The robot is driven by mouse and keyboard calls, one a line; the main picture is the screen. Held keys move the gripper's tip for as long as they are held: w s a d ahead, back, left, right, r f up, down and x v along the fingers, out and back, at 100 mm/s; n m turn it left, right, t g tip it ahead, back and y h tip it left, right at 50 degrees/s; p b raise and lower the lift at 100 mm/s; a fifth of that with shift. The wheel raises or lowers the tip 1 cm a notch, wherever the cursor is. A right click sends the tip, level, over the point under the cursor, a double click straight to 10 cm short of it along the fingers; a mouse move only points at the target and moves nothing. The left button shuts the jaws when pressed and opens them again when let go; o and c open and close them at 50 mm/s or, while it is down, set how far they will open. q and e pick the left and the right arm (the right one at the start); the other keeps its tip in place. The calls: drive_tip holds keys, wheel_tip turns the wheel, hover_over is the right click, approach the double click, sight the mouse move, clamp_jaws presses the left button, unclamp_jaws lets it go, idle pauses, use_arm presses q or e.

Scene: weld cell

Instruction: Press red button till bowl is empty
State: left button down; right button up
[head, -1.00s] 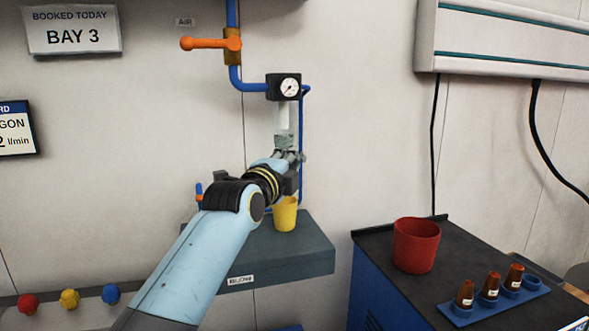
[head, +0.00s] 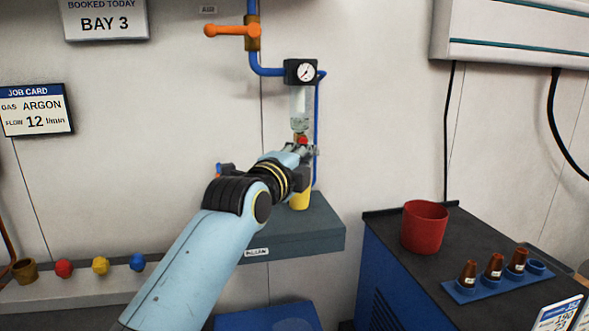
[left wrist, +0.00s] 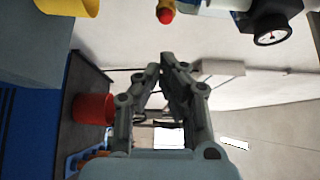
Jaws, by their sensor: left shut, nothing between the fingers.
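The clear filter bowl (head: 300,104) hangs on the wall below a black regulator with a gauge (head: 305,72). Some greyish contents seem to show low in it; the level is too small to tell. The red button (head: 302,140) sits at the bowl's underside; it also shows in the left wrist view (left wrist: 165,15). My left gripper (head: 309,151) is shut and empty, just below the button in the head view. In the left wrist view its fingertips (left wrist: 164,66) are apart from the button. A yellow cup (head: 300,200) stands beneath, partly hidden by my gripper. My right gripper is not in view.
The cup stands on a grey shelf (head: 320,240). An orange valve lever (head: 228,30) and blue pipe are above. At right, a dark-topped cabinet holds a red bucket (head: 424,227) and a blue rack (head: 492,286) of brown nozzles. Coloured knobs (head: 100,265) are at lower left.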

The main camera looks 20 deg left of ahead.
use_arm(q)
drive_tip(key=s, duration=0.5)
drive_tip(key=shift+s+r+b, duration=0.15)
drive_tip(key=shift+s+b, duration=0.2)
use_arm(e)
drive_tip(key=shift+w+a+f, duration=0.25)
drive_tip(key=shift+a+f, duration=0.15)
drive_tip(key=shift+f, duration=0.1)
use_arm(q)
drive_tip(key=shift+d, duration=0.1)
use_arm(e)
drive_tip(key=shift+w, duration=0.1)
